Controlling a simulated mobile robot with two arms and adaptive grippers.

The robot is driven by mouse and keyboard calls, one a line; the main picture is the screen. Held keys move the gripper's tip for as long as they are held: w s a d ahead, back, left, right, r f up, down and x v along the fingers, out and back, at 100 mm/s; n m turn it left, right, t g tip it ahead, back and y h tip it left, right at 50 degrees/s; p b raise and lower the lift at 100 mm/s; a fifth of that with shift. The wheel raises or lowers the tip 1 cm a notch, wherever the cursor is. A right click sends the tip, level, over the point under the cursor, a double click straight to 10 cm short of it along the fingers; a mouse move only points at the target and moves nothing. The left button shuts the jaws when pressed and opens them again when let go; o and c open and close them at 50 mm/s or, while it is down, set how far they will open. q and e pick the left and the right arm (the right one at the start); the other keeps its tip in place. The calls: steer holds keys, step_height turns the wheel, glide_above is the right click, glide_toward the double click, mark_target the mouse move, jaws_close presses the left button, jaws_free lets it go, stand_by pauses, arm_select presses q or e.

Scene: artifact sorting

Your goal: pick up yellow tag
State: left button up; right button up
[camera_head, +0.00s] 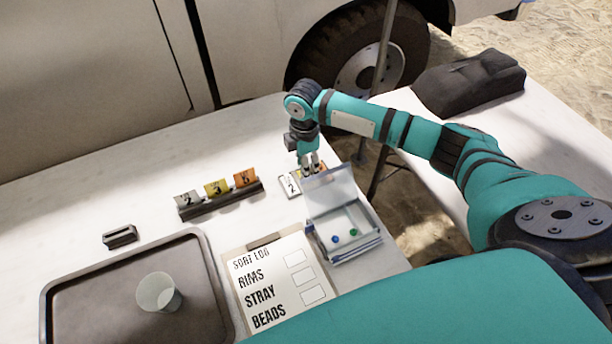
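A yellow tag (217,187) marked with a dark numeral stands in a dark rack (228,205), between a grey tag (187,199) and an orange tag (246,177). My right gripper (310,168) points down, well to the right of this rack. It is over a white tag (289,185) marked 2, behind the clear box. My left gripper is not in view.
An open clear box (345,250) with a raised lid holds blue and green beads. A "sort log" board (250,296), a brown tray (75,315) with a clear cup (158,293) and a small dark block (119,237) lie nearer. The table left of the rack is clear.

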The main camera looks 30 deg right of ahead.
steer(key=shift+f, duration=0.15)
jaws_close()
stand_by(0.4)
